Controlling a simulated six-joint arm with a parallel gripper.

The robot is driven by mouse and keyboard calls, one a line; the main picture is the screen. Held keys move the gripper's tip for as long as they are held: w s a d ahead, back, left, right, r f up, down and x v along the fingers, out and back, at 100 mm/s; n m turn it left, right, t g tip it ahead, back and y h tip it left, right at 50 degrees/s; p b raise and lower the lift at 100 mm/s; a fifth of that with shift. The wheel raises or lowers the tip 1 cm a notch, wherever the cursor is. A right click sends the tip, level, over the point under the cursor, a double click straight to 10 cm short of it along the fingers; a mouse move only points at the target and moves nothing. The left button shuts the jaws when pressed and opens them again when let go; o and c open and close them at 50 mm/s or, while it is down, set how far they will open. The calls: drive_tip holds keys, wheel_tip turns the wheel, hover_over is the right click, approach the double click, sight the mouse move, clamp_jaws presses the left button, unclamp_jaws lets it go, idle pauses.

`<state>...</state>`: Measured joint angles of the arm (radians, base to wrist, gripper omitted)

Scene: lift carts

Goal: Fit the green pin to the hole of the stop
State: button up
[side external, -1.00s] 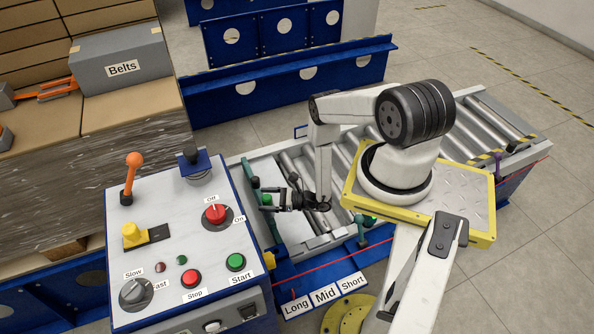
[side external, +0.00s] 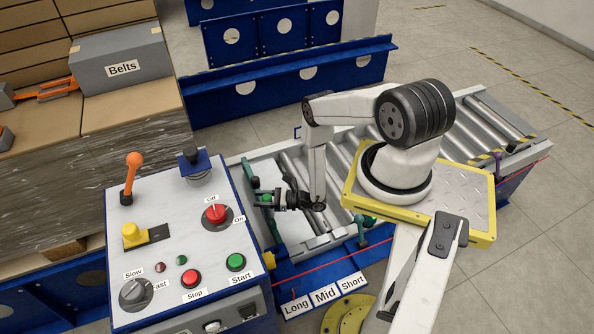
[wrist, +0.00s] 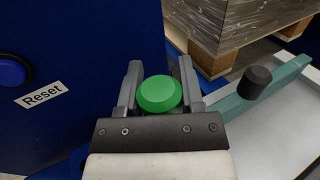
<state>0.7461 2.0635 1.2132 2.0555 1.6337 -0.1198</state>
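The green pin (wrist: 160,93) shows its round head between the two fingers of my gripper (wrist: 160,75) in the wrist view. The fingers stand apart, one on each side of the head; I see no clear squeeze, and contact is hard to judge. The pin's shaft is hidden below the head. In the side external view my gripper (side external: 268,200) points left, at the near left end of the roller conveyor, with green (side external: 266,198) at its tips. A teal stop bar (wrist: 290,75) with a black knob (wrist: 255,82) lies right of the gripper in the wrist view.
The control panel (side external: 170,240) stands close to the left of my gripper. Another teal stop (side external: 375,238) is at the conveyor's near side, by the Long, Mid and Short labels (side external: 325,294). A blue wall with a Reset label (wrist: 42,95) is left in the wrist view.

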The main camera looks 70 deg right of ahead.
clamp_jaws()
drive_tip(key=shift+r, duration=0.2)
wheel_tip(320, 180, up, 10)
drive_tip(key=shift+f, duration=0.2)
idle(0.6)
idle(0.5)
drive_tip(key=s+a+f+n+g+y, duration=0.5)
drive_tip(key=s+a+f+n+y, duration=0.1)
drive_tip(key=a, duration=0.5)
drive_tip(key=shift+s+a+f+y, duration=0.15)
drive_tip(key=shift+s+y, duration=0.7)
drive_tip(key=shift+y, duration=0.05)
